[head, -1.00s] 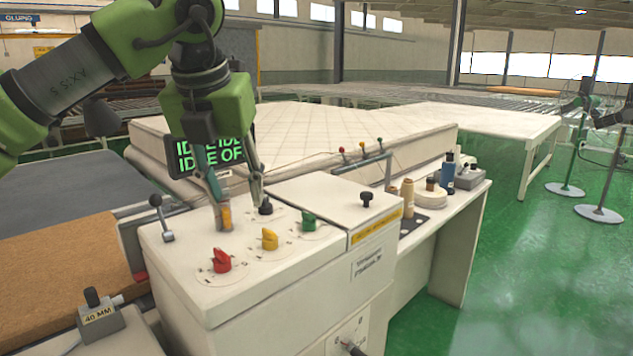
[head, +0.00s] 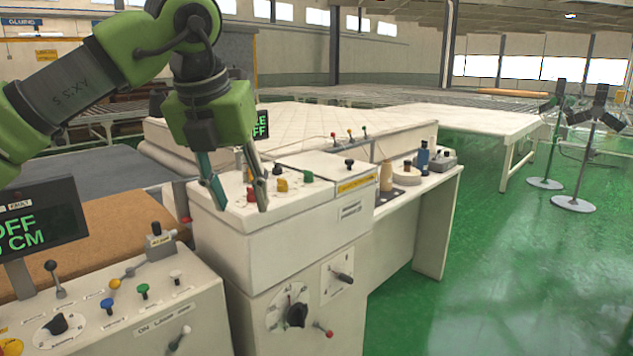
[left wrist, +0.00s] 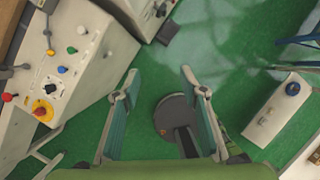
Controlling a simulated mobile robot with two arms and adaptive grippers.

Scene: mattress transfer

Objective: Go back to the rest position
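My left gripper (head: 238,200) is in the upper left of the head view. Its two fingers point down, spread apart with nothing between them. In the picture they overlap the near side of the white control console (head: 285,230). In the left wrist view the left gripper (left wrist: 160,85) is also open and empty, with green floor and a dark round base beyond it. The quilted white mattress (head: 300,117) lies behind the console. My right gripper is in neither view.
A second console (head: 200,280) with knobs and levers stands at the lower left, beside a dark display (head: 45,220). A white side table (head: 440,190) holds bottles. Two stands (head: 572,203) are at the right. Green floor (head: 500,280) is clear at the lower right.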

